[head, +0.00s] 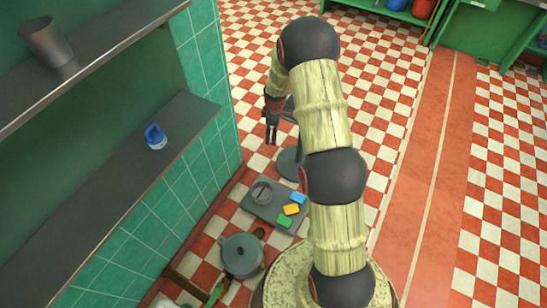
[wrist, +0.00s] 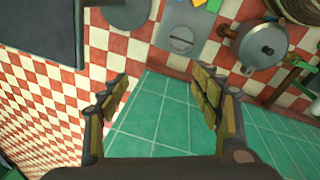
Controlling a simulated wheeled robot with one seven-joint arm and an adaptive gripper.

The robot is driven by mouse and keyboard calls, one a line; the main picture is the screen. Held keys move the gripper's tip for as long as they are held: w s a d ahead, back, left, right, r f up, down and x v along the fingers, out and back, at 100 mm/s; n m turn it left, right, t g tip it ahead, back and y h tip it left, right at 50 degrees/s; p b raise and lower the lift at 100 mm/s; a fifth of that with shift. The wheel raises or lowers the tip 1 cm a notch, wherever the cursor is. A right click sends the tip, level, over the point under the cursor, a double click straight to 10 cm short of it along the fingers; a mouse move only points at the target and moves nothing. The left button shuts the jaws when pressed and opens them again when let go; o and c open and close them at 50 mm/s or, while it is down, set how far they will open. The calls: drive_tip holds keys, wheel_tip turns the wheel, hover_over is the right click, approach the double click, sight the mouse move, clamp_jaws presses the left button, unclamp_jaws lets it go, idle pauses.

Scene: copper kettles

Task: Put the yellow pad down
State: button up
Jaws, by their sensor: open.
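The yellow pad (head: 291,209) lies on a grey tray (head: 257,208) on the floor, between a blue pad (head: 298,198) and a green pad (head: 284,221). In the wrist view the yellow pad (wrist: 199,3) shows only as a sliver at the top edge. My gripper (head: 271,134) hangs fingers down, well above the floor and apart from the tray. In the wrist view my gripper (wrist: 160,88) has its fingers spread wide, with nothing between them.
A green tiled wall (head: 190,185) with shelves rises at the left; a blue-and-white object (head: 156,137) stands on the lower shelf. Checkered floor is free behind.

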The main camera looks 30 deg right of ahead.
drive_tip(key=s+a+r+m+t, duration=0.15)
drive_tip(key=s+a+r, duration=0.25)
drive_tip(key=r, duration=0.6)
drive_tip(key=s+a+r+m, duration=0.2)
drive_tip(key=s+a+r, duration=0.15)
drive_tip(key=r, duration=0.65)
drive_tip(key=s+a+r+m+t, duration=0.1)
drive_tip(key=s+a+r, duration=0.35)
drive_tip(key=r, duration=0.55)
drive_tip(key=s+a+r+m, duration=0.2)
drive_tip(key=s+a+r, duration=0.2)
drive_tip(key=s, duration=0.7)
drive_tip(key=s+a+r+m+t, duration=0.1)
drive_tip(key=s+a+r+m, duration=0.2)
drive_tip(key=s, duration=0.9)
wheel_tip(320, 180, up, 2)
drive_tip(key=shift+a+r+y, duration=0.1)
drive_tip(key=shift+a+y, duration=0.2)
drive_tip(key=shift+a, duration=0.3)
